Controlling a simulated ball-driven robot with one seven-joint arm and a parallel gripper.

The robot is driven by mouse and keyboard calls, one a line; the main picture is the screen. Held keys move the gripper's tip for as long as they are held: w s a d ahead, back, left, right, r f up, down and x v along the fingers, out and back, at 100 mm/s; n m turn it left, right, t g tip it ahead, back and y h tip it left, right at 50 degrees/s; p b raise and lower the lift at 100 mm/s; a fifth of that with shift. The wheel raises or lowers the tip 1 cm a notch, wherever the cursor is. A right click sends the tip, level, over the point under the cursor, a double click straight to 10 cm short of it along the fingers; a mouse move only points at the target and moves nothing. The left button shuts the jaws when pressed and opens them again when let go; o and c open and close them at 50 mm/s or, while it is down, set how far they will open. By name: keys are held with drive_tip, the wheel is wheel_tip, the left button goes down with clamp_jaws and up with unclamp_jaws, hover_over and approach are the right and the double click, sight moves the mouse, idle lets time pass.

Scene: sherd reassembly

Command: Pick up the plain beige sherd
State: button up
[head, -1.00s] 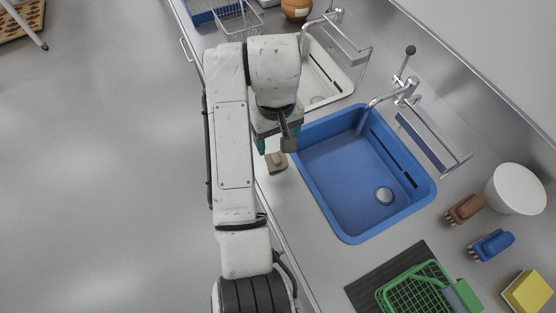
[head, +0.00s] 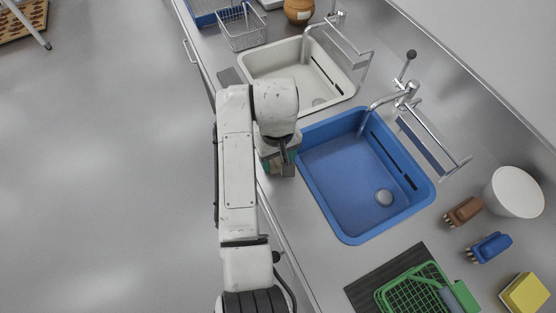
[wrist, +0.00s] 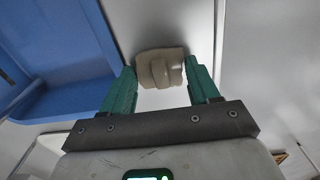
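The plain beige sherd (wrist: 160,68) shows in the wrist view, a flat piece with a raised rounded part in its middle. It lies on the steel counter between the blue sink and the counter's front edge. My gripper (wrist: 160,70) has its two green fingers apart, one on each side of the sherd at the tips. In the head view my gripper (head: 279,165) is over the counter left of the blue sink and hides the sherd.
The blue sink (head: 345,228) is right beside my gripper, with a white sink (head: 262,62) behind it. Brown (head: 464,211) and blue (head: 491,246) brushes, a white bowl (head: 515,193), a green rack (head: 425,285) and a yellow sponge (head: 527,291) stand to the right.

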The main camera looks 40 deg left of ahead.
drive_tip(key=c, duration=0.6)
drive_tip(key=shift+r, duration=0.15)
drive_tip(key=shift+r, duration=0.65)
drive_tip(key=s+d+r+p, duration=0.3)
drive_tip(key=s+r+p, duration=0.6)
drive_tip(key=s+r, duration=0.2)
drive_tip(key=shift+s+d+r, duration=0.2)
drive_tip(key=shift+s, duration=1.05)
